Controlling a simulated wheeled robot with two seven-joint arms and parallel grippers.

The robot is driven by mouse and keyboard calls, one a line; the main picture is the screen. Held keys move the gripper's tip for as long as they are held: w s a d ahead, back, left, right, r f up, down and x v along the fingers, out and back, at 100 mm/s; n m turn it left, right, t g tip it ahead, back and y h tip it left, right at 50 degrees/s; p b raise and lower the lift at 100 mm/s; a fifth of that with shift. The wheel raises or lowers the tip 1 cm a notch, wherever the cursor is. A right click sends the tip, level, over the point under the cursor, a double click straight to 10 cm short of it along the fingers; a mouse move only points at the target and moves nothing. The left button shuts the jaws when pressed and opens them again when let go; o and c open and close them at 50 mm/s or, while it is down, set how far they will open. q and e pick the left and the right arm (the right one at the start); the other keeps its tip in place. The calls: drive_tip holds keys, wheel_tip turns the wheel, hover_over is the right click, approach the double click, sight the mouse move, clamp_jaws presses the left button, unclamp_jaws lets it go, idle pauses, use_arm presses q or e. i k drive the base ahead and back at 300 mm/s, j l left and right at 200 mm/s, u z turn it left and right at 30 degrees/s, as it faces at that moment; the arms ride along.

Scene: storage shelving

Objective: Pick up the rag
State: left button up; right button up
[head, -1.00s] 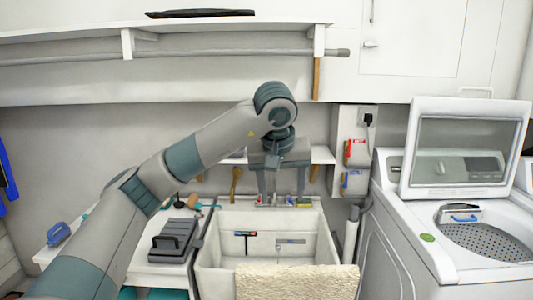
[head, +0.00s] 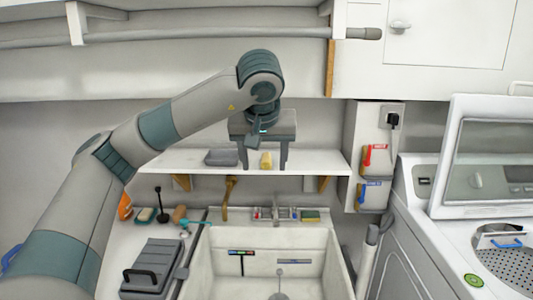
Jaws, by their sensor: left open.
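My left gripper (head: 264,167) points down at the wall shelf, its two fingers apart. A flat dark grey item (head: 221,157) lies on the shelf just left of the gripper. No clearly recognisable rag shows now. My right gripper is not in view.
The white shelf (head: 318,161) spans the wall above the sink (head: 338,262). A grey case (head: 152,268) and small brushes lie on the counter at left. A washing machine with raised lid (head: 490,170) stands at right. The upper cabinet overhangs the shelf.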

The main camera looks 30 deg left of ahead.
sight(265, 164)
drive_tip(key=i+j, duration=0.7)
drive_tip(key=i, duration=0.05)
